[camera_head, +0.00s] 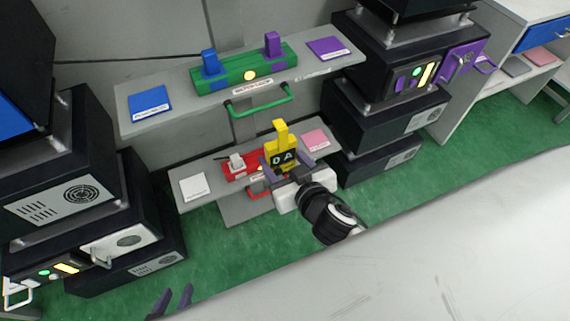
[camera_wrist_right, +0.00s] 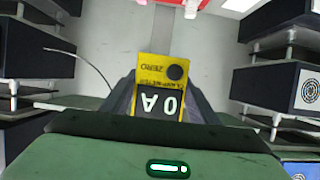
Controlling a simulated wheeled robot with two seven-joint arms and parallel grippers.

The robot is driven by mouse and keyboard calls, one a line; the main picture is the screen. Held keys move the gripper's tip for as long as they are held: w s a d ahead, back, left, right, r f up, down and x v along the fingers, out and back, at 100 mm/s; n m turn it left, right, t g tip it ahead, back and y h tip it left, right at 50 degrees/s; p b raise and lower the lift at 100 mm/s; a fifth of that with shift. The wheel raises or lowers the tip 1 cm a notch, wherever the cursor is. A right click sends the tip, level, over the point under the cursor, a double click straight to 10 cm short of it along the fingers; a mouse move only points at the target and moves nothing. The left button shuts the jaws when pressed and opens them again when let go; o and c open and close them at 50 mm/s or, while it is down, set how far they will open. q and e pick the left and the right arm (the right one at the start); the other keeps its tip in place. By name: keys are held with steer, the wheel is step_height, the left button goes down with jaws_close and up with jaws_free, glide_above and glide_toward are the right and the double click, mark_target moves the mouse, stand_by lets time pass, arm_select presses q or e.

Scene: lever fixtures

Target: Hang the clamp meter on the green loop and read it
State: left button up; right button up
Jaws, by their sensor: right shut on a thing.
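The yellow and black clamp meter (camera_head: 284,157) is upright in my right gripper (camera_head: 285,167), with its clamp end up. Its display reads "0 A". The green loop (camera_head: 262,106) hangs from the front of the upper shelf, above and slightly left of the meter. The meter and loop look apart. In the right wrist view, the meter (camera_wrist_right: 161,88) appears upside down between the dark fingers, its display and "ZERO" label legible; the loop cannot be made out there. My left gripper (camera_head: 171,303) shows only its fingertips at the lower left, apart and empty.
A green fixture with blue and purple levers (camera_head: 242,72) stands on the upper shelf (camera_head: 195,102). A red fixture with a white lever (camera_head: 236,167) is on the lower shelf, beside the meter. Dark instrument stacks stand left (camera_head: 62,175) and right (camera_head: 383,115).

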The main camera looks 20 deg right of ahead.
steer(key=r+b+x, duration=0.2)
steer(key=x, duration=0.6)
steer(key=shift+w+f, duration=0.15)
steer(key=shift+w, duration=0.55)
steer(key=o, duration=1.2)
steer(key=shift+o, duration=0.2)
steer(key=shift+s, duration=0.15)
